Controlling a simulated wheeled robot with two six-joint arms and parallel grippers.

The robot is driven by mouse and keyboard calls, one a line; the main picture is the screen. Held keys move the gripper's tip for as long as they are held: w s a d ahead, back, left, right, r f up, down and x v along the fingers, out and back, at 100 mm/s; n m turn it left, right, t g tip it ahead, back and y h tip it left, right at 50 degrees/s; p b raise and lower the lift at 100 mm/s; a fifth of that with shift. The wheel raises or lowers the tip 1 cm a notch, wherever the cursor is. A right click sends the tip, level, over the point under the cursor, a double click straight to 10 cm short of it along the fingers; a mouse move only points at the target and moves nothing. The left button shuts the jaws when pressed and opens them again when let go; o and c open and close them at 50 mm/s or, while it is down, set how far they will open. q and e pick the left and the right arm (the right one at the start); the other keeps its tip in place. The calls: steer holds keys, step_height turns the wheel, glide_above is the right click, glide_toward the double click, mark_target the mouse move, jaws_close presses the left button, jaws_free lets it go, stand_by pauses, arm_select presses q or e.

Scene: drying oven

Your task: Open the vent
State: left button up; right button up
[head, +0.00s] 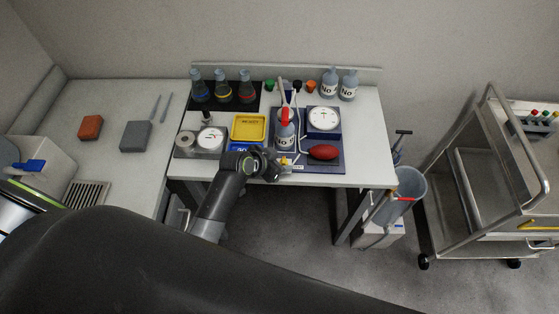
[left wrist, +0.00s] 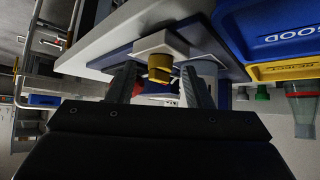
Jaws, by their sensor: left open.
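A small yellow knob (head: 284,161) on a pale fitting sits at the front edge of a blue board (head: 336,167) on the bench; no readable label shows whether it is the vent. In the left wrist view, the yellow knob (left wrist: 160,68) appears between the two fingers, with the white fitting (left wrist: 160,42) behind it. My left gripper (head: 276,166) is open at the bench's front edge, beside the knob. The left wrist view shows the open fingers (left wrist: 160,84) apart; contact with the knob cannot be told. My right gripper is not in view.
On the board stand a bottle with a red top (head: 285,132), a round dial (head: 323,119) and a red bulb (head: 322,152). A bucket (head: 405,190) and a metal cart (head: 480,195) stand right.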

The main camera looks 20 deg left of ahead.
arm_select(q)
steer(key=shift+w+f, duration=0.1)
steer(key=shift+f, duration=0.05)
steer(key=c, duration=1)
